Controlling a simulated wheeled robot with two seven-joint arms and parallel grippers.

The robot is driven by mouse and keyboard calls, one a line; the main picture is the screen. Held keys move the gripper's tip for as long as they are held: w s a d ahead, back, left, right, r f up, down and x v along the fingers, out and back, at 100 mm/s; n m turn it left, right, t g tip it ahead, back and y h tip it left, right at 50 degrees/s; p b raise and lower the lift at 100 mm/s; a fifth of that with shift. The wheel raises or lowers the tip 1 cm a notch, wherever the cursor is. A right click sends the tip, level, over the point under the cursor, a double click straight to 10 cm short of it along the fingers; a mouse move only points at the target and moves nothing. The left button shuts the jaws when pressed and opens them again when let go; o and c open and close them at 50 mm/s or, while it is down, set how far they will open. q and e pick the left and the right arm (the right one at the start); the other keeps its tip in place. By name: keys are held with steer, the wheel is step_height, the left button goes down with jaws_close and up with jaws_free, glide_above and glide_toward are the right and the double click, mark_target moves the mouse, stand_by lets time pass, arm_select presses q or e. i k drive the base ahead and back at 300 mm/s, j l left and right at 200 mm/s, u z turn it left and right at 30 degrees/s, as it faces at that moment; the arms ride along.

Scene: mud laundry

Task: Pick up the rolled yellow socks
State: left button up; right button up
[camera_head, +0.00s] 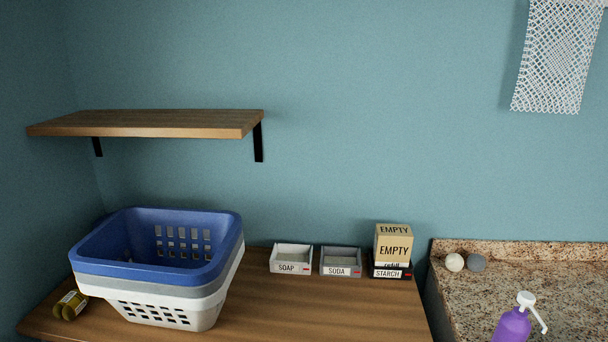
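A small olive-yellow rolled bundle (70,305) with a pale printed band lies on the wooden counter at the far left. It looks like the rolled yellow socks, though it is small in view. It sits close to the left side of the stacked laundry baskets; I cannot tell whether it touches them. Neither of my grippers is in view.
Nested blue, grey and white baskets (205,290) stand on the wooden counter (290,315). SOAP (287,268), SODA (337,272) and STARCH (388,272) trays line the back, an EMPTY box (394,248) on STARCH. A shelf (150,123) overhangs left. A purple pump bottle (512,326) stands right.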

mark_target(70, 307)
steer(key=u, duration=1.45)
